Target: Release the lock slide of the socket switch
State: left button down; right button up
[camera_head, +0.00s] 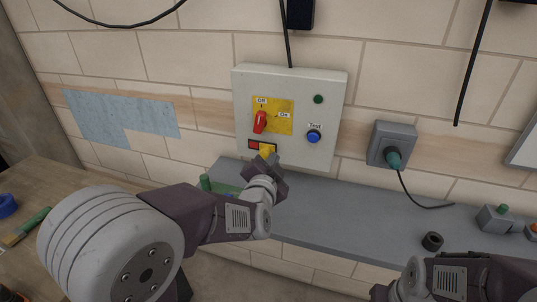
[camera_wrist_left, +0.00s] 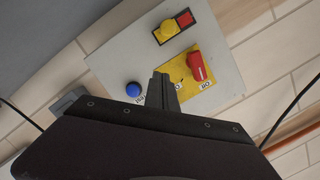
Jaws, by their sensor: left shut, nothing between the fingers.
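The socket switch is a pale grey box (camera_head: 333,90) on the wall, with a red rotary knob (camera_head: 260,122) on a yellow plate marked Off and On. Below the plate sits the lock slide, a yellow tab (camera_head: 266,149) beside a red field; in the left wrist view the yellow tab (camera_wrist_left: 168,30) stands at one end of a dark slot next to the red field (camera_wrist_left: 185,18). My left gripper (camera_head: 270,161) is just below the tab in the head view; contact cannot be told. Its fingers (camera_wrist_left: 161,88) are shut and empty. Of my right arm only links show at lower right.
A blue Test button (camera_head: 313,136) and a dark green button (camera_head: 318,99) are on the same box. A grey outlet (camera_head: 397,138) with a plugged-in cable is to the right. A grey shelf (camera_head: 340,205) runs below, with a black ring (camera_head: 432,241) on it.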

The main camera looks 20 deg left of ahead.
aim_at(259, 144)
pick_arm(q)
jog(key=w+a+f, duration=0.1)
jog(key=w, duration=0.2)
jog(key=w+a+f, duration=0.1)
jog(key=w+f, duration=0.1)
jog(key=w, duration=0.1)
jog(key=w+a+f, duration=0.1)
jog(key=w, duration=0.2)
jog(key=shift+a+f, duration=0.25)
jog(key=shift+a, duration=0.15)
jog(key=a+b, duration=0.2)
jog(key=a, duration=0.1)
jog(key=shift+a, duration=0.75)
